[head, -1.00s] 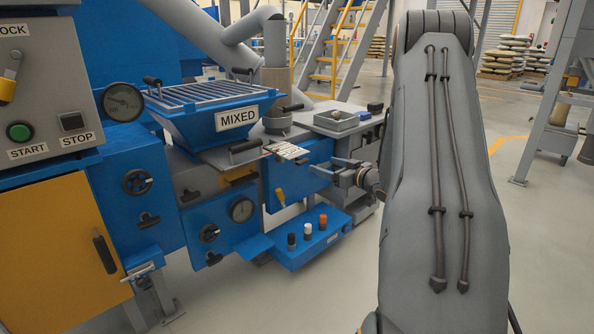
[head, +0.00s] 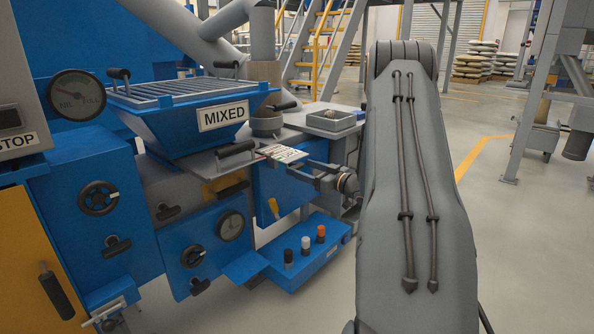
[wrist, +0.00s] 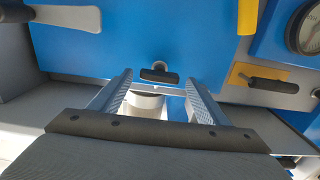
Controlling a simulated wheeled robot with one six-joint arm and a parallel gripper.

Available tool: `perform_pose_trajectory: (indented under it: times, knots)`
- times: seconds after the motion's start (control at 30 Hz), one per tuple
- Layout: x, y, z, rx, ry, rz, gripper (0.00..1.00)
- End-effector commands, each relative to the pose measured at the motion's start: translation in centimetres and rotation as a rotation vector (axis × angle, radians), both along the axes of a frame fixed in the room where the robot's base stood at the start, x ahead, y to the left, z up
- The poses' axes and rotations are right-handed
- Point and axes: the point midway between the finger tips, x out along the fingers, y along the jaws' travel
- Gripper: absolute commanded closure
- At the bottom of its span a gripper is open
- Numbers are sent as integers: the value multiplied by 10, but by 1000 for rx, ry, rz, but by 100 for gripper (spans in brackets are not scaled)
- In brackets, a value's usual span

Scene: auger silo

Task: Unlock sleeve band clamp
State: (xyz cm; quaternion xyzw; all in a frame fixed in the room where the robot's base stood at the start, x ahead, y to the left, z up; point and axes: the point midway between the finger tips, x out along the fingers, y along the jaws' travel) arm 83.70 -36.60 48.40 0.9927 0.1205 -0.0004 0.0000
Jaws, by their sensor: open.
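A tan sleeve (head: 264,74) hangs below the grey pipe behind the hopper marked MIXED. A grey collar (head: 267,124) sits under it, with a black handle (head: 284,106) beside it; I cannot tell for sure which part is the band clamp. My gripper (head: 322,180) is in front of the blue machine, below and right of that handle. In the wrist view my gripper (wrist: 160,88) is open and empty. A black T-handle (wrist: 158,75) on a blue panel shows between its fingertips, apart from them as far as I see. A white round part lies below it, partly hidden.
The blue hopper (head: 202,125) and a flat card (head: 283,154) on the ledge are left of my gripper. A grey tray (head: 335,120) stands behind it. Several small bottles (head: 305,243) stand below. A yellow handle (wrist: 247,17) is near in the wrist view.

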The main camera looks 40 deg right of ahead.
Motion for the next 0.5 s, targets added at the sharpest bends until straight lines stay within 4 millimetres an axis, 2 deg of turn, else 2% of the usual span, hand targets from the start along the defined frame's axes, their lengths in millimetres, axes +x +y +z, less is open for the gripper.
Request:
perform_pose_trajectory:
  times: [0.03, 0.2, 0.5]
  knots:
    - [9, 2, -2, 0, -2, 1, 31]
    - [25, 5, -1, -1, -1, -2, 31]
    - [30, 3, 1, 0, -1, -6, 31]
